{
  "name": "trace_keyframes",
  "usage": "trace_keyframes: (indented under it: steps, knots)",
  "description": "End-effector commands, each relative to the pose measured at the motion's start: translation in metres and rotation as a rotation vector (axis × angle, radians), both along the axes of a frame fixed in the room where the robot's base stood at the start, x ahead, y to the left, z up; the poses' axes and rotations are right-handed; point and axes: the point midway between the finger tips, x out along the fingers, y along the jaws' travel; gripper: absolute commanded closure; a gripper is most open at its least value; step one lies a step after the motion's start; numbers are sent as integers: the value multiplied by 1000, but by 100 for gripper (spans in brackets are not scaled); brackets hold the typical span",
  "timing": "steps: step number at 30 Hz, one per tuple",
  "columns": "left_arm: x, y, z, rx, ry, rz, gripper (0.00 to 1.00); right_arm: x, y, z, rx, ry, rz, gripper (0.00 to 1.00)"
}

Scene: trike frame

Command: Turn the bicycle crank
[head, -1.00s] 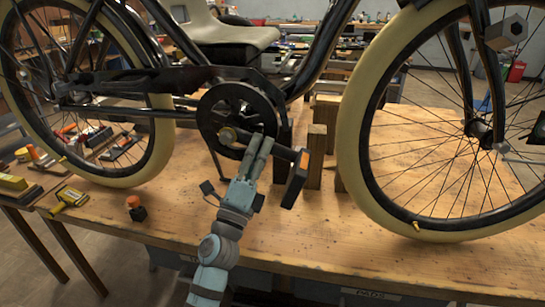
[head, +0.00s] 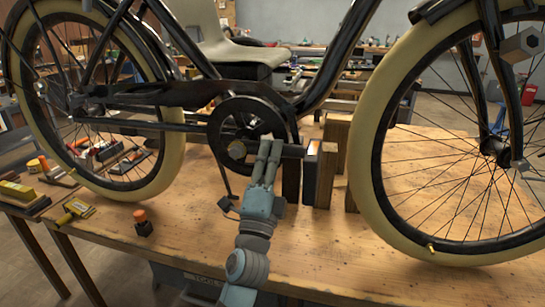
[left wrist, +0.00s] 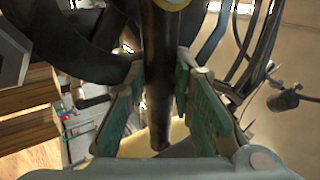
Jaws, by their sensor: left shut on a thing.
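The black trike frame (head: 318,85) stands over a wooden workbench, with a dark chainring (head: 222,115) low in its middle. The crank arm (head: 291,151) points right from the hub (head: 237,150) and lies about level. A pedal (head: 310,168) with an orange mark hangs at its outer end. My left gripper (head: 267,148) reaches up from below and is shut on the crank arm between hub and pedal. In the left wrist view the dark crank arm (left wrist: 159,85) runs between the two green finger pads. My right gripper is not in view.
Wooden blocks (head: 335,140) stand on the bench (head: 330,240) just right of the pedal. Cream-tyred wheels flank the crank, including the front wheel (head: 366,150). A small orange-topped item (head: 142,222) and a yellow tool (head: 75,211) lie at the left. The front of the bench is mostly clear.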

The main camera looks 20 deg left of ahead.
Motion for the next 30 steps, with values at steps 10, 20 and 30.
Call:
trace_keyframes:
  steps: [10, 20, 30]
  knots:
    - [0, 0, 1, 0, -2, -1, 58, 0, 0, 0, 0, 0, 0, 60]
    - [-14, -3, -11, 1, 2, 0, 58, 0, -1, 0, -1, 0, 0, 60]
    - [-58, -12, -39, 0, -1, 0, 58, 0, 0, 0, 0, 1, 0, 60]
